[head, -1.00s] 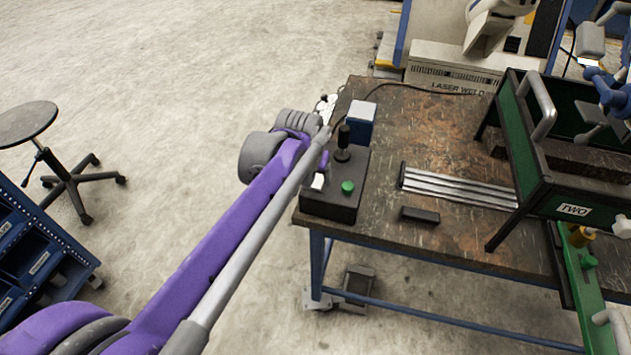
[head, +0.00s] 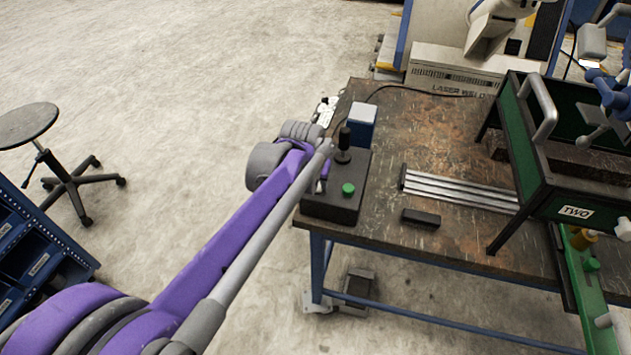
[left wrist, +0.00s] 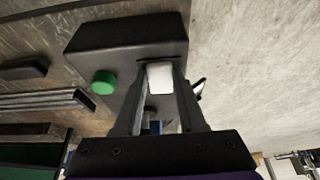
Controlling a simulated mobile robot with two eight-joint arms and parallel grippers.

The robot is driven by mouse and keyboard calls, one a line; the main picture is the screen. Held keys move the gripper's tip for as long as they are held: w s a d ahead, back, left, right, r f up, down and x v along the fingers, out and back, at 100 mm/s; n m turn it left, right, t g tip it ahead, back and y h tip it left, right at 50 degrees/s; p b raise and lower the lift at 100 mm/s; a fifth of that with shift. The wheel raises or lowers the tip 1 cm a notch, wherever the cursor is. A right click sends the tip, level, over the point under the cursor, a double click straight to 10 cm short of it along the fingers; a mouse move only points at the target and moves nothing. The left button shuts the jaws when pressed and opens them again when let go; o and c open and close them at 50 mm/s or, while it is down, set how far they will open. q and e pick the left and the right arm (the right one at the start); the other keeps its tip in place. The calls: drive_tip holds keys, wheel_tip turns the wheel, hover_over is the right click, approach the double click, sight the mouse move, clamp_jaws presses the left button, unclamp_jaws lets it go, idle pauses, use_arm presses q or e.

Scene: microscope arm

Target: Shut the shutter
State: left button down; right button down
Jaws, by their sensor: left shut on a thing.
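A black control box (head: 330,210) with a green button (head: 348,189) and a black joystick (head: 343,148) stands at the table's near left corner. In the left wrist view the box (left wrist: 125,35), its green button (left wrist: 104,82) and a white switch piece (left wrist: 160,78) show. The white piece stands at a dark slot on the box. My left gripper (left wrist: 162,85) is shut on the white piece, one finger on each side. In the head view my left gripper (head: 323,178) is at the box's left side, and the white piece is hidden. My right gripper is out of view.
A blue and white block (head: 361,122) stands behind the box. Metal rods (head: 455,188) and a small black block (head: 420,217) lie to its right. A green frame marked TWO (head: 575,205) stands on the right. A stool (head: 30,125) stands at left.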

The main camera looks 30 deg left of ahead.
sight(317, 184)
use_arm(q)
drive_tip(key=shift+w+r+g+p, duration=0.25)
drive_tip(key=shift+w+g+p, duration=0.05)
drive_tip(key=shift+g+p, duration=0.3)
drive_tip(key=shift+w+a+g+h+p, duration=0.1)
drive_tip(key=shift+w+g+h+p, duration=0.25)
drive_tip(key=shift+g, duration=1.15)
drive_tip(key=shift+c, duration=2.4)
unclamp_jaws()
wheel_tip(317, 184, up, 11)
drive_tip(key=p, duration=0.1)
